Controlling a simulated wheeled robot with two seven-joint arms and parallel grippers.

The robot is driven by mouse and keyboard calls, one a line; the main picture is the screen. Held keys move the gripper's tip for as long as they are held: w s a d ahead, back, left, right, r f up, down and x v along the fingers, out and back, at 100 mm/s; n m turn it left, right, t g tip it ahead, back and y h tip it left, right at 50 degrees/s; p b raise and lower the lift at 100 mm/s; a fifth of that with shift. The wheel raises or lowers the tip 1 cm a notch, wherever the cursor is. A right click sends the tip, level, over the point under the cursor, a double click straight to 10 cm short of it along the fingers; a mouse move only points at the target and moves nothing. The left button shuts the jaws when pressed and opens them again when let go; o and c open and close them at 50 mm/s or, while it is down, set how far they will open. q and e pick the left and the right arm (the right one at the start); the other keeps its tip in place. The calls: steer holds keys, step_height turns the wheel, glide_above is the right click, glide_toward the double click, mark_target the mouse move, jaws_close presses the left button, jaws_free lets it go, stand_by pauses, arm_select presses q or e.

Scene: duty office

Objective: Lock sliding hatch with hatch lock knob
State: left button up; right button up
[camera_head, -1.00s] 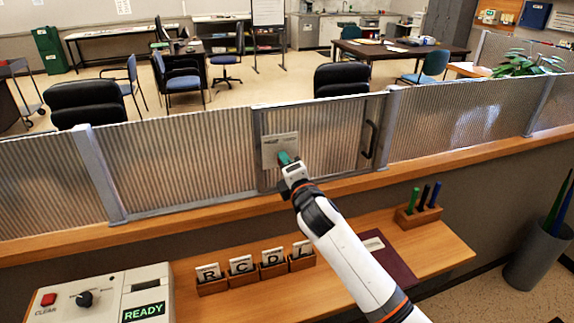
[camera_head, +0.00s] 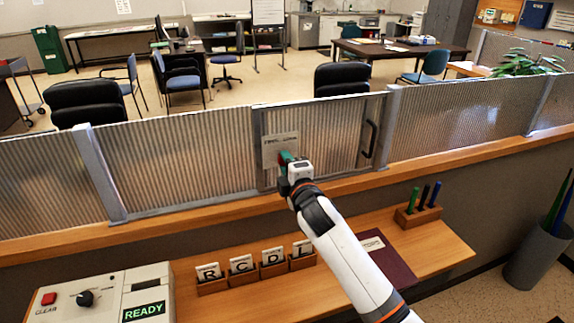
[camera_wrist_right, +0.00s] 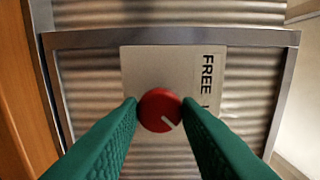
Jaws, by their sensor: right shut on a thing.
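The sliding hatch (camera_head: 335,142) is a ribbed translucent panel in a grey frame with a dark handle (camera_head: 371,138) at its right side. A pale plate (camera_head: 278,146) is on its left part. In the right wrist view, the plate (camera_wrist_right: 150,70) carries the word FREE and a second, mostly hidden word. The red hatch lock knob (camera_wrist_right: 158,110) sits on this plate, its white mark pointing to the lower right. My right gripper (camera_head: 284,158) has its green fingertips (camera_wrist_right: 160,112) on both sides of the knob, shut on it. My left gripper is out of view.
A wooden ledge (camera_head: 210,212) runs below the ribbed screen. The lower desk holds lettered card boxes (camera_head: 241,270), a console with a READY display (camera_head: 143,312), a maroon folder (camera_head: 385,258) and a pen block (camera_head: 418,214). Office furniture stands beyond the screen.

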steer(key=o, duration=1)
steer(key=shift+c, duration=0.2)
steer(key=shift+s, duration=0.15)
steer(key=b+v, duration=0.2)
steer(key=v, duration=0.9)
steer(key=shift+s+d, duration=0.2)
steer(key=shift+s, duration=0.15)
